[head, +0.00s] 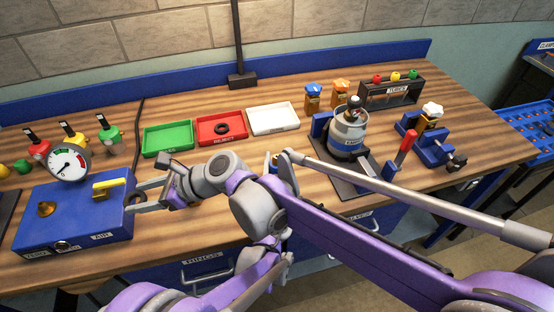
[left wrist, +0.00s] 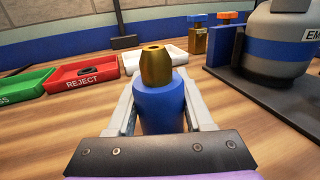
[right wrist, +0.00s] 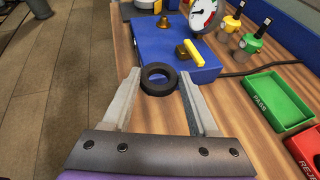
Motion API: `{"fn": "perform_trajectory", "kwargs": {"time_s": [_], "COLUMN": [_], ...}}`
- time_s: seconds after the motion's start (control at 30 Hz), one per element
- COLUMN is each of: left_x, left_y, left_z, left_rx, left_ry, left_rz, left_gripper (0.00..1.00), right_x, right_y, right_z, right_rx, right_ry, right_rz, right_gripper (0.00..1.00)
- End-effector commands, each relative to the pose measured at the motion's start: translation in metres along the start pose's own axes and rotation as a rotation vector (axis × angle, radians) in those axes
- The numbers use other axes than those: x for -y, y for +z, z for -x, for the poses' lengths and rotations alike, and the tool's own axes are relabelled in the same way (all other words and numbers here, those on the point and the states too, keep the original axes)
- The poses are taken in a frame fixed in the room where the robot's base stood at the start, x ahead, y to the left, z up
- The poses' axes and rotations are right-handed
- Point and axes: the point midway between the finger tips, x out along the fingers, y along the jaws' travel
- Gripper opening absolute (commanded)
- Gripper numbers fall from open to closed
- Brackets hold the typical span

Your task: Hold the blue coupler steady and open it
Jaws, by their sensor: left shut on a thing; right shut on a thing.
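The blue coupler (left wrist: 160,105) has a blue lower body and a brass top (left wrist: 156,66), which sit together and upright. My left gripper (left wrist: 160,88) is shut on its blue body; in the head view my arm hides most of both. My right gripper (right wrist: 160,78) is at the bench's left part, away from the coupler. It is shut on a black ring (right wrist: 146,84), beside the blue test box (right wrist: 165,50). The test box carries a round gauge (head: 69,163), a brass fitting (head: 46,209) and a yellow lever (head: 108,184).
Green (head: 167,139), red (head: 221,129) and white (head: 273,120) trays line the back; the red one holds another black ring. A grey gas cylinder (head: 348,132) and a blue vise (head: 433,150) stand right. Brass valves (head: 313,97) stand behind.

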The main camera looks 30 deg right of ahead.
Motion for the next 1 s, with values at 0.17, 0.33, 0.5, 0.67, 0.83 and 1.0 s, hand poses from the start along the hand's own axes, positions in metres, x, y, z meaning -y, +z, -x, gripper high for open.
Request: {"fn": "perform_trajectory", "kwargs": {"time_s": [0.17,0.33,0.5,0.67,0.83,1.0], "left_x": [0.000,0.000,0.000,0.000,0.000,0.000], "left_y": [-0.003,-0.004,-0.004,-0.003,0.000,-0.001], "left_z": [0.000,0.000,0.000,0.000,0.011,0.046], "left_rx": [0.000,0.000,0.000,0.000,0.000,0.000], "left_ry": [0.000,0.000,0.000,0.000,-0.001,0.000], "left_rz": [0.000,0.000,0.000,0.000,0.001,0.001], "left_gripper": [0.00,0.73,0.82,0.82,0.82,0.82], "right_x": [0.000,0.000,0.000,0.000,0.000,-0.001], "right_y": [-0.003,-0.003,-0.003,-0.002,-0.002,-0.009], "right_z": [-0.001,-0.001,-0.001,-0.001,-0.001,-0.003], "right_rx": [-0.001,-0.001,-0.001,0.000,0.000,-0.002], "right_ry": [0.000,0.000,0.000,0.000,0.000,0.001], "right_rz": [-0.001,-0.001,-0.001,-0.001,-0.001,-0.003], "right_gripper": [0.00,0.00,0.00,0.00,0.00,0.00]}}
